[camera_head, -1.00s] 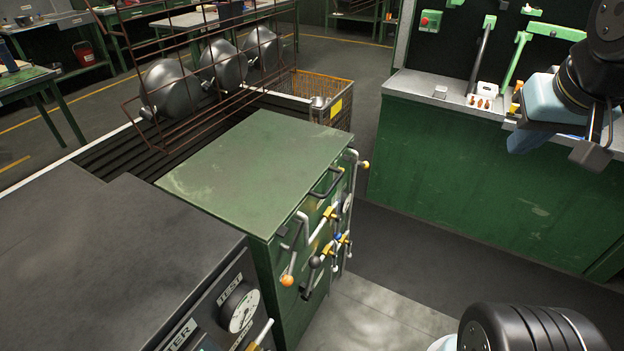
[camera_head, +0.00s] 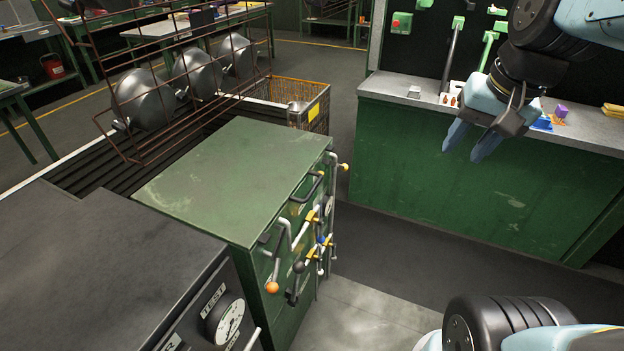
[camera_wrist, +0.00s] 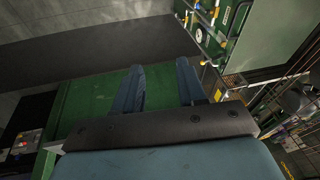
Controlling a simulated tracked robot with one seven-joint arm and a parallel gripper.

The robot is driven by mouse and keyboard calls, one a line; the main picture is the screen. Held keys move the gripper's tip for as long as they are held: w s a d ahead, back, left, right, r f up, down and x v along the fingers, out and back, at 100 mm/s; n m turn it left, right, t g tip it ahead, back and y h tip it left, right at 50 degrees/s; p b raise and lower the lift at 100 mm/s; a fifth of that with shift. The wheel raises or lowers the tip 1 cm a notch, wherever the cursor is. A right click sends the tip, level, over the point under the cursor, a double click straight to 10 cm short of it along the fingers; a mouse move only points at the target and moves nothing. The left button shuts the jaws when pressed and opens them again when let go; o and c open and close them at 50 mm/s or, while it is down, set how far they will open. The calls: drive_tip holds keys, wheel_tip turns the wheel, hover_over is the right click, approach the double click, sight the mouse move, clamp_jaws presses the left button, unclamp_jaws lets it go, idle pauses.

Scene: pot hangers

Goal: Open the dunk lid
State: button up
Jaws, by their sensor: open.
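The dunk tank is a green cabinet with a flat, worn green top (camera_head: 240,180), lying level in the head view. I take this top to be its lid. A black bar handle (camera_head: 307,187) sits on its right side face, near the top edge. Below it are several levers and valves, one with an orange knob (camera_head: 272,287). My gripper (camera_head: 465,152) is open and empty, in the air to the right of the cabinet, its blue fingers pointing down. In the wrist view the open fingers (camera_wrist: 160,75) show, with the cabinet's lever side (camera_wrist: 208,40) beyond them at upper right.
A green workbench (camera_head: 450,160) with small items on top stands behind my gripper. A wire rack holding several round metal pots (camera_head: 195,72) stands beyond the cabinet. Clear floor lies between the cabinet and the bench.

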drive_tip(key=w+a+f+m+g+y, duration=0.4)
drive_tip(key=w+a+f+m+g, duration=0.1)
drive_tip(key=f+m, duration=0.2)
drive_tip(key=m+t+y, duration=0.1)
drive_tip(key=m+y, duration=1.4)
drive_tip(key=m, duration=1)
approach(314, 186)
drive_tip(key=x, duration=1)
drive_tip(key=shift+f, duration=0.4)
clamp_jaws()
